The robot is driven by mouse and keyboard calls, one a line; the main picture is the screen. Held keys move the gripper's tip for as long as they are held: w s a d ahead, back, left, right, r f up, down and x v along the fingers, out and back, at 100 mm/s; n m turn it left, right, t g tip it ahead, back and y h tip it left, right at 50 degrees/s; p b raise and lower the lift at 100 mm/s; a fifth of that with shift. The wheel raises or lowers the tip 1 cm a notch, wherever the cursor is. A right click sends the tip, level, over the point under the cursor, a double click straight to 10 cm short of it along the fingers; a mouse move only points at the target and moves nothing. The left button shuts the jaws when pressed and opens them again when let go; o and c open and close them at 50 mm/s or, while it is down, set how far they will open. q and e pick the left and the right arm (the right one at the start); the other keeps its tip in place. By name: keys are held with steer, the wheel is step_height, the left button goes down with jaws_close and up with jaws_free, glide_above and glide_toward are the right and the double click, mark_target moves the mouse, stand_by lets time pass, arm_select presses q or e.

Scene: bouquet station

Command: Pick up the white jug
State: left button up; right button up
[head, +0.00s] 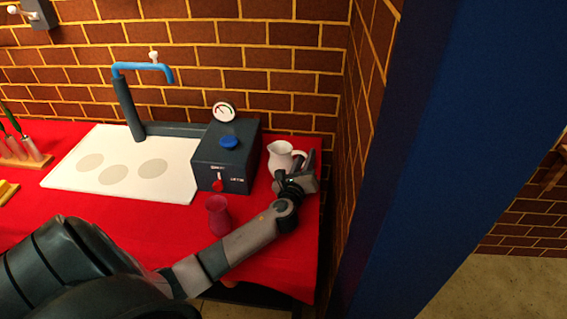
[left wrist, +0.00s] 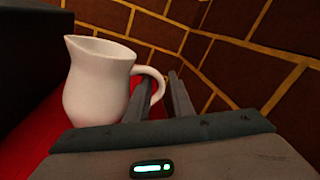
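The white jug (head: 280,157) stands upright on the red cloth at the table's right end, beside the dark machine. In the left wrist view the jug (left wrist: 95,85) is at the left, its spout to the left and its handle (left wrist: 155,75) to the right. My left gripper (head: 302,172) is at the jug's handle side. In the left wrist view its two fingers (left wrist: 162,90) are apart, with the outer curve of the handle at the gap between them. I cannot tell whether they touch the handle. My right gripper is not in view.
The dark box (head: 226,158) with a gauge and blue knob stands just left of the jug. A reddish cup (head: 218,214) stands near my left forearm. A brick wall is close on the right. A white board (head: 120,185) lies further left.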

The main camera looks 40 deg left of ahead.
arm_select(q)
steer(key=shift+w, duration=0.1)
stand_by(0.4)
jaws_close()
stand_by(1.3)
